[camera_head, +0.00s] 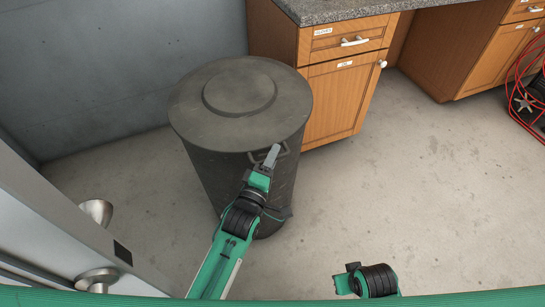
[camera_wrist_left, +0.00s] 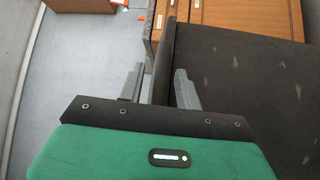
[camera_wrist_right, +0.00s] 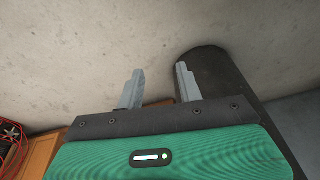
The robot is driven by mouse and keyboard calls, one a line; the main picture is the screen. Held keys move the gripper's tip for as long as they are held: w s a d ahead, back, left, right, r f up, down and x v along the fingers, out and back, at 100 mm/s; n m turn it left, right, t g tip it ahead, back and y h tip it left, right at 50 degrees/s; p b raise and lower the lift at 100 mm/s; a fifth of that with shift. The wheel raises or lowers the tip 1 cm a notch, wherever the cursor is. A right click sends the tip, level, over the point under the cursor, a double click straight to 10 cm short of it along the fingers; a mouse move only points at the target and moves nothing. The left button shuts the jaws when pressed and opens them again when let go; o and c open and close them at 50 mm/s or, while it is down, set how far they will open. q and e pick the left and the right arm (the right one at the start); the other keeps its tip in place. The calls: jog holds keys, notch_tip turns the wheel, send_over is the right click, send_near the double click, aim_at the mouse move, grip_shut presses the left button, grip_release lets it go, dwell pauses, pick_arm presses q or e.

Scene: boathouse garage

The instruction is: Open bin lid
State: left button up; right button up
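A dark grey round bin (camera_head: 210,180) stands on the floor left of the wooden cabinet. Its flat lid (camera_head: 185,108), with a raised disc in the middle, lies level on top. A handle loop (camera_head: 287,150) shows on the bin's side just below the rim. My left gripper (camera_head: 271,157) is at the front right rim near that handle.
The wooden cabinet (camera_head: 340,100) with a grey counter (camera_head: 330,8) stands close on the bin's right. A grey wall (camera_head: 110,70) is behind, and a metal door with knobs (camera_head: 95,210) is at left. A red hose (camera_head: 525,85) lies far right. The floor (camera_head: 410,190) between is clear.

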pick_arm(q)
grip_shut()
jog(key=shift+r, duration=0.2)
pick_arm(e)
jog(key=shift+f, duration=0.1)
